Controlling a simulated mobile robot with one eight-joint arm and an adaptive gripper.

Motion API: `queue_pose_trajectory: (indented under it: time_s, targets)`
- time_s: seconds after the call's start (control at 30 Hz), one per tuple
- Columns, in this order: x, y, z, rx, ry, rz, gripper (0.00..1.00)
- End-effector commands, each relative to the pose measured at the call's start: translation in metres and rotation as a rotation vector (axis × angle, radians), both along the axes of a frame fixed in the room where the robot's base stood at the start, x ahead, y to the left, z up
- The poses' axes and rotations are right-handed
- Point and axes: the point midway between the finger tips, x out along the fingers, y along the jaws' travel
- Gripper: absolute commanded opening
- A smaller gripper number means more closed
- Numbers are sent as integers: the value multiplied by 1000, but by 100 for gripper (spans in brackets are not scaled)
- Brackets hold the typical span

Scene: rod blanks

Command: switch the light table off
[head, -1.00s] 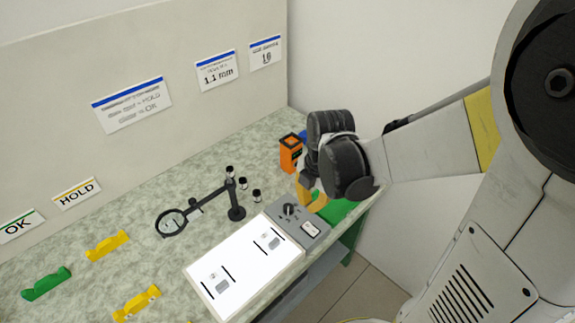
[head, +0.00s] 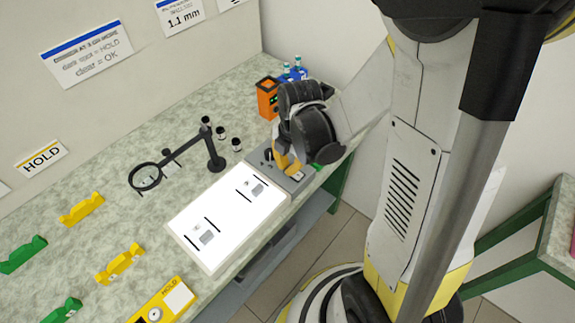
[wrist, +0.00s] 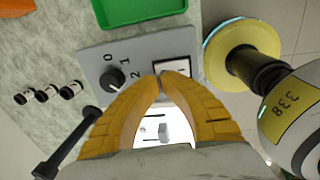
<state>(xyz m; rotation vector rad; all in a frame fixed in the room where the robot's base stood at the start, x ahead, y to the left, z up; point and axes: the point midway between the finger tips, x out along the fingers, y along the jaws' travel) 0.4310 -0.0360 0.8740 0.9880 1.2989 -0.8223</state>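The light table (head: 222,222) glows white at the front of the bench. Its grey control panel (head: 291,184) adjoins its far right end, partly hidden by my gripper (head: 291,172). In the wrist view the panel (wrist: 90,62) carries a black knob (wrist: 113,79) beside the marks 0, 1 and 2, and a light rocker switch (wrist: 184,64) in a dark frame. My gripper (wrist: 160,75) points at the panel, its yellow fingertips together and empty. The tips overlap the switch's near edge; contact cannot be told.
A green tray (wrist: 140,10) lies past the panel. Yellow and green holders sit at left.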

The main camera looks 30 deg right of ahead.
Motion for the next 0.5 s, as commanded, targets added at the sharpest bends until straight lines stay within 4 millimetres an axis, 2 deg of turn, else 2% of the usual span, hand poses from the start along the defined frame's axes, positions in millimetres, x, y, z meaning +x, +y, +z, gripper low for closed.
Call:
queue_pose_trajectory:
  time_s: [0.17,0.5]
  targets:
    - [3,1,-13,-3,7,2,0]
    - [2,1,-6,-3,11,0,0]
